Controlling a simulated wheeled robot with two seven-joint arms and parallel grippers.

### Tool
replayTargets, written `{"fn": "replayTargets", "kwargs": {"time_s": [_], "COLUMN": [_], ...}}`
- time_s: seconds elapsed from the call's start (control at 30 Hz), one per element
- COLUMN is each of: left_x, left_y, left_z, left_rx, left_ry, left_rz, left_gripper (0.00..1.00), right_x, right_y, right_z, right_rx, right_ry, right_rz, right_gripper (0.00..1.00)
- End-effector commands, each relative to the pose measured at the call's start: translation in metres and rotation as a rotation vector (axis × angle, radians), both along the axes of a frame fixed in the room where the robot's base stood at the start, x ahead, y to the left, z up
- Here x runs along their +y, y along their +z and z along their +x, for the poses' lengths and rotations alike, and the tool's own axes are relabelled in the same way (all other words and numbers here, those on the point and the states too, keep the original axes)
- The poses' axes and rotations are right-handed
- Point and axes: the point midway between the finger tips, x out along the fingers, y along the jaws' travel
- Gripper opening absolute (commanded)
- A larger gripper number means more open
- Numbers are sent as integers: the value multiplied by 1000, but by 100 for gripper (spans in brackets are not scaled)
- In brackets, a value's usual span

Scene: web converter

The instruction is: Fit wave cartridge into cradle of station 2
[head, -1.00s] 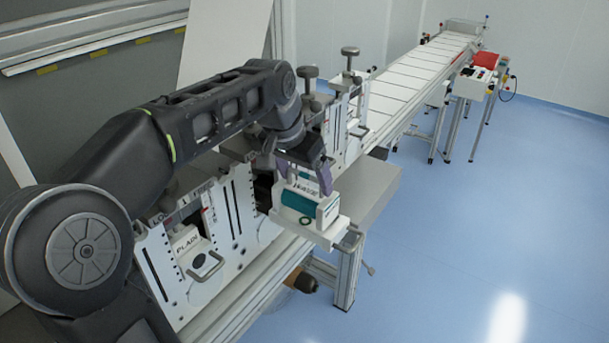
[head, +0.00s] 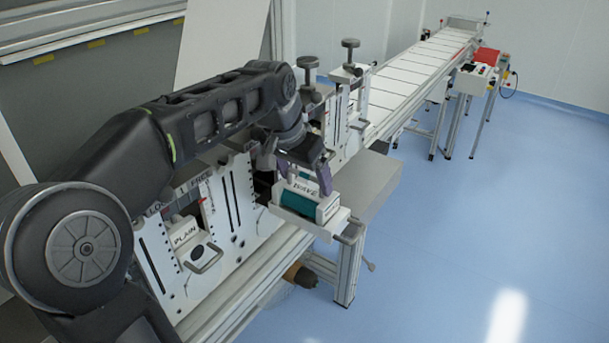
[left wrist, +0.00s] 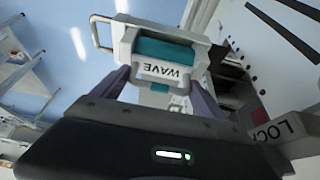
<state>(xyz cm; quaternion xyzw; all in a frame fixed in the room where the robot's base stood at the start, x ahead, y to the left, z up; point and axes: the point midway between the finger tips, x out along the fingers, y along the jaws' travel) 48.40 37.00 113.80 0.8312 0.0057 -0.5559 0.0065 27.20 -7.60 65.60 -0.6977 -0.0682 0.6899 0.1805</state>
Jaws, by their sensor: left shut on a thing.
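The wave cartridge (head: 302,200) is a white block with a teal band and the label WAVE. Another cartridge marked PLAIN (head: 186,236) sits in the nearer station. My right gripper is not in view.
White slotted station plates (head: 232,205) stand along the machine beside the cartridge, with LOCK and FREE markings. Farther back are knobbed posts (head: 351,60) and a long conveyor (head: 420,75). The blue floor to the right is clear.

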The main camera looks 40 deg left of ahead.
Motion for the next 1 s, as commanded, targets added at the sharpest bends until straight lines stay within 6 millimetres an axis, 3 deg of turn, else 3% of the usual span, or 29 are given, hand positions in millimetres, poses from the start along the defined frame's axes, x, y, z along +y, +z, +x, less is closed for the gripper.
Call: {"fn": "replayTargets", "kwargs": {"time_s": [0.1, 0.13, 0.33, 0.67, 1.0], "left_x": [0, 0, 0, 0, 0], "left_y": [-3, -2, -2, -3, 43], "left_z": [0, 0, 0, 0, -18], "left_rx": [-3, -3, -2, 1, -5], "left_ry": [0, 0, 0, 0, 0], "left_rz": [0, 0, 0, 0, 0], "left_gripper": [10, 85, 100, 100, 100], "right_x": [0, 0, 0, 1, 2], "right_y": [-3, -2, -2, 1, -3], "right_z": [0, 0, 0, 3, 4], "right_rx": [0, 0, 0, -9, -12], "right_ry": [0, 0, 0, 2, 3], "right_rz": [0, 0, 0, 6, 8], "right_gripper": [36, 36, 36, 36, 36]}}
